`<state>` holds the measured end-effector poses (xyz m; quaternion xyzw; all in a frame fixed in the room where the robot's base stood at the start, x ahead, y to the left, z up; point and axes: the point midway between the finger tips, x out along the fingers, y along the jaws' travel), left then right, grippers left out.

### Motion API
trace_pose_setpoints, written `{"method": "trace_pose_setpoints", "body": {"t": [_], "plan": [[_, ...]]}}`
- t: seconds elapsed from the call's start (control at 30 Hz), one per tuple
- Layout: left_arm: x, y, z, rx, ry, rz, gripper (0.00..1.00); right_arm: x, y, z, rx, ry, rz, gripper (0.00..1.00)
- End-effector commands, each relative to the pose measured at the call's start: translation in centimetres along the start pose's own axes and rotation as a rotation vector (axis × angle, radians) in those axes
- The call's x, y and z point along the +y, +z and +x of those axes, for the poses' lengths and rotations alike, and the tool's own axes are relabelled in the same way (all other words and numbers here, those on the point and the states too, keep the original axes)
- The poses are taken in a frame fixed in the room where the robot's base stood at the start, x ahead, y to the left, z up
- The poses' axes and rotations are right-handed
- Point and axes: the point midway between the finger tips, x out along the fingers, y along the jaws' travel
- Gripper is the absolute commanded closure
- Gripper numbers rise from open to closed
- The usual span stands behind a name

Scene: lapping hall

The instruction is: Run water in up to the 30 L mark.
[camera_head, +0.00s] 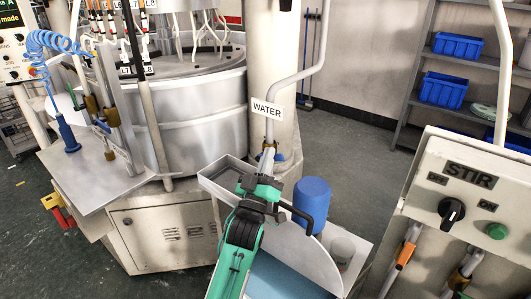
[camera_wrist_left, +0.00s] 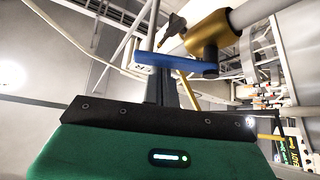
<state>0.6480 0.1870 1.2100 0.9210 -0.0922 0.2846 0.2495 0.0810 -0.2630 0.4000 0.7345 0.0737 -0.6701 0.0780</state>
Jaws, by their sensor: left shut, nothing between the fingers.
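The water pipe (camera_head: 299,75) comes down with a white WATER label (camera_head: 266,109). Below the label is a brass valve (camera_head: 268,150). In the left wrist view the brass valve (camera_wrist_left: 214,32) carries a flat blue lever (camera_wrist_left: 176,63), just beyond my fingers. My left gripper (camera_head: 266,183) is just below the valve in the head view, shut and empty. I cannot tell whether its fingers touch the lever. A black bent spout (camera_head: 309,208) shows beside the gripper. No 30 L mark is readable. My right gripper is not in view.
A large metal drum machine (camera_head: 200,105) stands behind left. The STIR panel (camera_head: 465,190) is at the right. Shelves (camera_head: 470,60) with blue bins stand at the back.

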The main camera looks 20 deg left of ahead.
Motion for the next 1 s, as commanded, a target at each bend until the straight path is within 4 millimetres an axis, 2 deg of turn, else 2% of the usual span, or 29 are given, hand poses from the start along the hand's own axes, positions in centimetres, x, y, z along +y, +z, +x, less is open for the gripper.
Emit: {"method": "trace_pose_setpoints", "body": {"t": [0.33,0.7,1.0], "plan": [[-0.1,0.3,-0.2,0.0,0.024,0.031,1.0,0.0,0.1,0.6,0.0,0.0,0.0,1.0],[-0.2,1.6,-1.2,-0.002,0.196,0.247,1.0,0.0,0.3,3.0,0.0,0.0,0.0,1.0],[-0.2,1.9,-1.5,-0.001,0.277,0.348,1.0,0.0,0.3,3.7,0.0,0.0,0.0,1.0]]}}
